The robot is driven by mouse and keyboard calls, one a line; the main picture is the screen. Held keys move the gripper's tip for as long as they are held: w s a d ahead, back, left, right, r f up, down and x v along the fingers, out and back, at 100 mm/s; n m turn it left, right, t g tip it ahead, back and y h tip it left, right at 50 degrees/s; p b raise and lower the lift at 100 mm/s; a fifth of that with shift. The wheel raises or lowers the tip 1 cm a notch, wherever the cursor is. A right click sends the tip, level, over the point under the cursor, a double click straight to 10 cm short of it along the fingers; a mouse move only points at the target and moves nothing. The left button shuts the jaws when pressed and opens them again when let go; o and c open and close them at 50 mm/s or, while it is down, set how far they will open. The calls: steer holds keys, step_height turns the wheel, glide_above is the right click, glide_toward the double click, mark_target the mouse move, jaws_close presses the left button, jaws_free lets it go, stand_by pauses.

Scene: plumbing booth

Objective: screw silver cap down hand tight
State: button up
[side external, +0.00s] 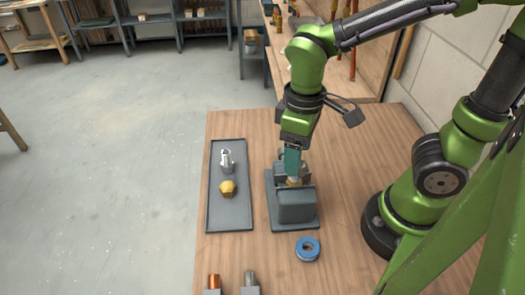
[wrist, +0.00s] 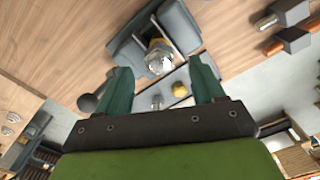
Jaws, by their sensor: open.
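A grey vise (side external: 296,205) stands on the bench and also shows in the wrist view (wrist: 128,52). A brass-coloured fitting (side external: 293,181) sits upright between its jaws. In the wrist view a silver cap (wrist: 158,62) shows at the fitting's end, in line with the gap between my fingers. My gripper (side external: 292,168) points down over the vise. Its two teal fingers (wrist: 160,74) are apart, one on either side of the cap in the wrist view, with visible gaps. In the side view my gripper hides the cap; how far it is seated cannot be told.
A dark tray (side external: 214,210) left of the vise holds a silver fitting (side external: 227,161) and a brass piece (side external: 227,188). A blue ring-shaped roll (side external: 307,248) lies in front of the vise. Two small blocks with pipe stubs (side external: 214,282) stand at the front edge.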

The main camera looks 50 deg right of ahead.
steer(key=shift+f, duration=1.5)
steer(key=c, duration=1.1)
steer(key=m, duration=0.5)
steer(key=shift+c, duration=0.3)
steer(key=m, duration=0.4)
steer(key=shift+f+m, duration=0.15)
steer(key=shift+m, duration=0.15)
steer(key=m, duration=0.8)
steer(key=shift+f, duration=0.15)
steer(key=o, duration=1.8)
steer(key=shift+c, duration=0.2)
